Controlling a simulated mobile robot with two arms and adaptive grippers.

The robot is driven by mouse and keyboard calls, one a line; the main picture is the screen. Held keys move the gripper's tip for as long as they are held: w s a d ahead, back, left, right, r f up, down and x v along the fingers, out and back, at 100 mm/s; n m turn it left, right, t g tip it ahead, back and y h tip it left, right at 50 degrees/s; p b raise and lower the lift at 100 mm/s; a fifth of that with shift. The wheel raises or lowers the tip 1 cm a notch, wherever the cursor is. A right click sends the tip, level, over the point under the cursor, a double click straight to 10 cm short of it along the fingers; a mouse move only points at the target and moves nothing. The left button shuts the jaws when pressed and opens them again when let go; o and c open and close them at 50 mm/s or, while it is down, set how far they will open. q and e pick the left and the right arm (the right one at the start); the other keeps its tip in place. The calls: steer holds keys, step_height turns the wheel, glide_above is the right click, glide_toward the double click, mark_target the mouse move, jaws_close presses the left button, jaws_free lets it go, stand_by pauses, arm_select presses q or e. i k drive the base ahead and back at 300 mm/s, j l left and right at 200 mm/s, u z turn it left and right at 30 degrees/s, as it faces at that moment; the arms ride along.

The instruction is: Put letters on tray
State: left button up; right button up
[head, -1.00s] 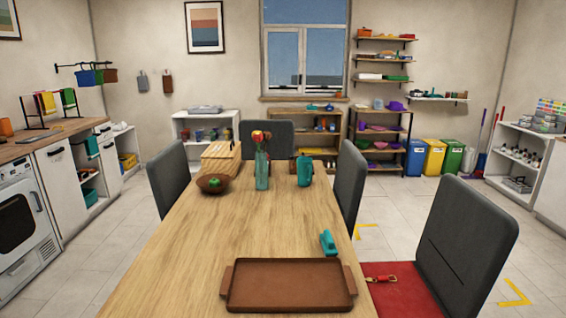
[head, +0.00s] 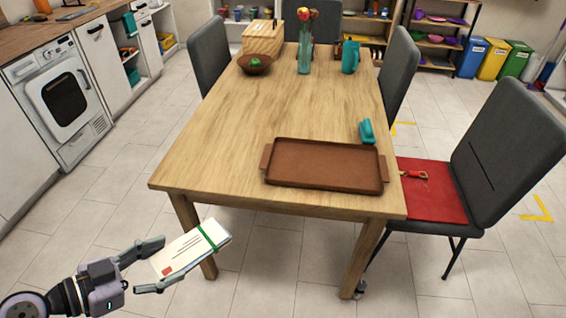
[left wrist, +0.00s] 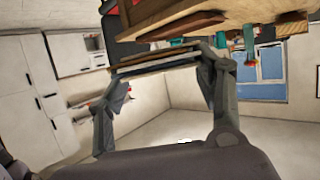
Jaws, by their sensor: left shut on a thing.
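The letters (head: 190,250) are a stack of white envelopes with a green band around them. My left gripper (head: 155,266) is shut on one end of the stack and holds it in front of the table's near left corner. In the left wrist view the letters (left wrist: 155,62) show edge-on between the fingers (left wrist: 158,78). The tray (head: 322,163) is brown, with a handle at each end, and lies empty on the near right part of the table (head: 230,130). The letters are apart from the tray, to its lower left in the head view. My right gripper is not in view.
A teal object (head: 366,131) lies just behind the tray's right end. A bowl (head: 255,65), a vase of flowers (head: 304,57), a teal jug (head: 350,57) and a wooden box (head: 263,38) stand farther back. A chair (head: 500,120) with a red seat is at the right.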

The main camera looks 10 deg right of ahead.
mark_target(348, 172)
steer(key=i+l+u, duration=0.1)
steer(key=l+u, duration=0.3)
steer(key=l, duration=0.2)
steer(key=l+u, duration=0.4)
steer(key=l, duration=0.2)
steer(key=l+u, duration=0.4)
steer(key=l, duration=0.25)
